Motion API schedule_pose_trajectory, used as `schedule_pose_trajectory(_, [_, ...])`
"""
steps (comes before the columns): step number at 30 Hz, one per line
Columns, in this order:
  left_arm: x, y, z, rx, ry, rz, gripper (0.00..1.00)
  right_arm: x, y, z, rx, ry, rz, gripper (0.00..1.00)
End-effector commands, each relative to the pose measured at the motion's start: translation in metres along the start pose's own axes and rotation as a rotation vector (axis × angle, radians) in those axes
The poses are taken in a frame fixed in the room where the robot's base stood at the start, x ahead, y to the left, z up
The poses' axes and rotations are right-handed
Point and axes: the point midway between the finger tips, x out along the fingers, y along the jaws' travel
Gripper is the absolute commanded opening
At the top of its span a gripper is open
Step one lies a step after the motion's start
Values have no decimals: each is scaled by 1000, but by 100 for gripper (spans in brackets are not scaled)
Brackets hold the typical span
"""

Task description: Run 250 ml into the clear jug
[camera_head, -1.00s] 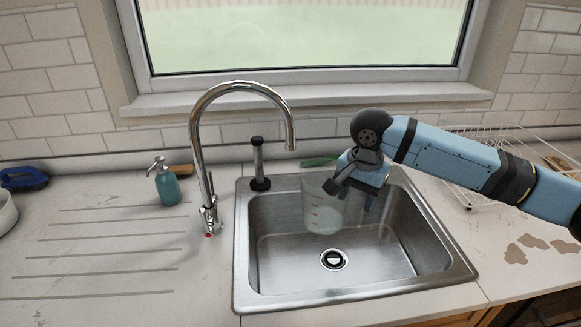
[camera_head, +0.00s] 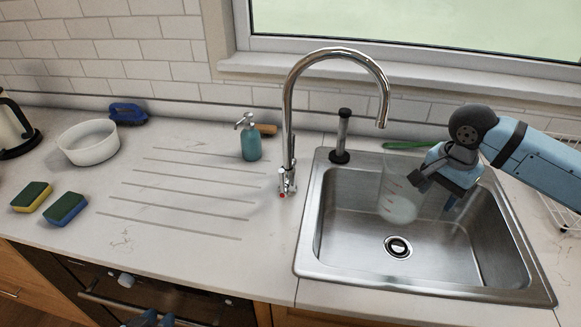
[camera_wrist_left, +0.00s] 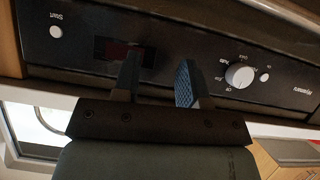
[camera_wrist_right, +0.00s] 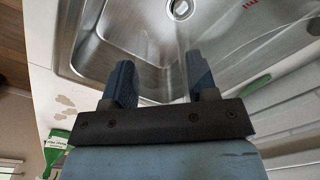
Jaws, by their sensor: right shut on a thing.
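The clear jug (camera_head: 398,198) with red marks is over the sink basin, right of and below the tap's spout. Its lower part looks paler; I cannot tell whether it holds water. My right gripper (camera_head: 425,180) is shut on the jug from the right; its fingers (camera_wrist_right: 158,85) also show in the right wrist view. The chrome tap (camera_head: 290,120) stands left of the sink, with a red dot at its base. No stream shows below its spout. My left gripper (camera_wrist_left: 158,80) is open and empty before the dark oven panel; its fingertips (camera_head: 150,319) show at the head view's bottom edge.
The steel sink (camera_head: 318,235) has a drain below the jug. A soap bottle (camera_head: 251,142), a white bowl (camera_head: 90,150) and two sponges (camera_head: 66,208) stand or lie to the left. A dark cylinder (camera_head: 342,135) stands behind the sink. The grooved counter is mostly clear.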

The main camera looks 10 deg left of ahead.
Motion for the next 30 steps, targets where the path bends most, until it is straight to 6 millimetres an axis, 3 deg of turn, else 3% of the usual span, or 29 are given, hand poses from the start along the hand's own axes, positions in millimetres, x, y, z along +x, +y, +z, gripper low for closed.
schedule_pose_trajectory(1, [-6,-31,-14,-15,29,-32,39,0,0,0,0,0,-1,18])
schedule_pose_trajectory(3, [-14,-65,-33,-47,70,-66,39,0,0,0,0,0,-1,18])
schedule_pose_trajectory(9, [-37,-138,-89,-107,188,-124,39,0,0,0,0,0,-1,18])
schedule_pose_trajectory(12, [-43,-161,-126,-113,270,-130,39,0,0,0,0,0,-1,18])
schedule_pose_trajectory(21, [-27,-157,-228,20,532,-87,39,0,0,0,0,0,-1,18])
schedule_pose_trajectory(27, [-27,-149,-295,120,704,-65,39,0,0,0,0,0,-1,18])
schedule_pose_trajectory(30, [-23,-139,-317,151,761,-62,39,0,0,0,0,0,-1,18])
